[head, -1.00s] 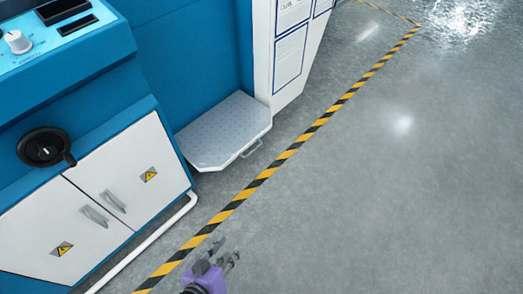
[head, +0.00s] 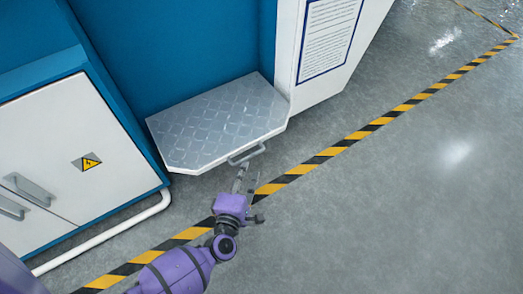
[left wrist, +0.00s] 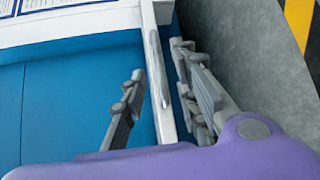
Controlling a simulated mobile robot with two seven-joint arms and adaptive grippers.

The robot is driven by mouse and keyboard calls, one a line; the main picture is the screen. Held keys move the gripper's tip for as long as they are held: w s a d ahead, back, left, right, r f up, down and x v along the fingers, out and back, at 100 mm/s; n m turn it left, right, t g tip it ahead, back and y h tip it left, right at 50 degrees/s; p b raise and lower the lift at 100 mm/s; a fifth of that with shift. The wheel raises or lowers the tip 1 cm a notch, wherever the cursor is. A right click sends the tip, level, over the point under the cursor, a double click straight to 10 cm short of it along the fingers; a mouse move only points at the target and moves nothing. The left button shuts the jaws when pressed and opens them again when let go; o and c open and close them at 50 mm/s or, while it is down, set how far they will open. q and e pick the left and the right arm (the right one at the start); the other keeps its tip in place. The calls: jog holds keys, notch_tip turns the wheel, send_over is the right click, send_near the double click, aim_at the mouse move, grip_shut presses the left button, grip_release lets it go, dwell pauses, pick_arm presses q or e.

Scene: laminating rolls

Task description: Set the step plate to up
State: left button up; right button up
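The step plate (head: 218,122) is a grey, diamond-patterned plate. It lies roughly flat, folded down, and sticks out from the blue machine's side. Its small grey handle (head: 247,154) is on the front edge. My left gripper (head: 249,182) is just in front of the handle, with its fingers apart and nothing seen between them in the head view. In the left wrist view my left gripper (left wrist: 160,105) is open, its fingers on either side of a pale narrow edge, apparently the step plate's (left wrist: 151,25). I cannot tell whether they touch it. My right gripper is not in view.
The blue machine (head: 165,45) stands behind the plate. A white cabinet door (head: 75,155) is on the left, with a white pipe (head: 105,235) along its foot. A white panel (head: 322,75) is on the right. Grey floor (head: 400,220) beyond the striped line (head: 335,150) is clear.

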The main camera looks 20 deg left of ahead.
aim_at(249, 158)
pick_arm(q)
jog(key=b+x, duration=0.3)
jog(key=x, duration=0.4)
jog(key=shift+w+r, duration=0.1)
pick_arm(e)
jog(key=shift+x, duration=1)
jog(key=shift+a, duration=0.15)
pick_arm(q)
grip_shut()
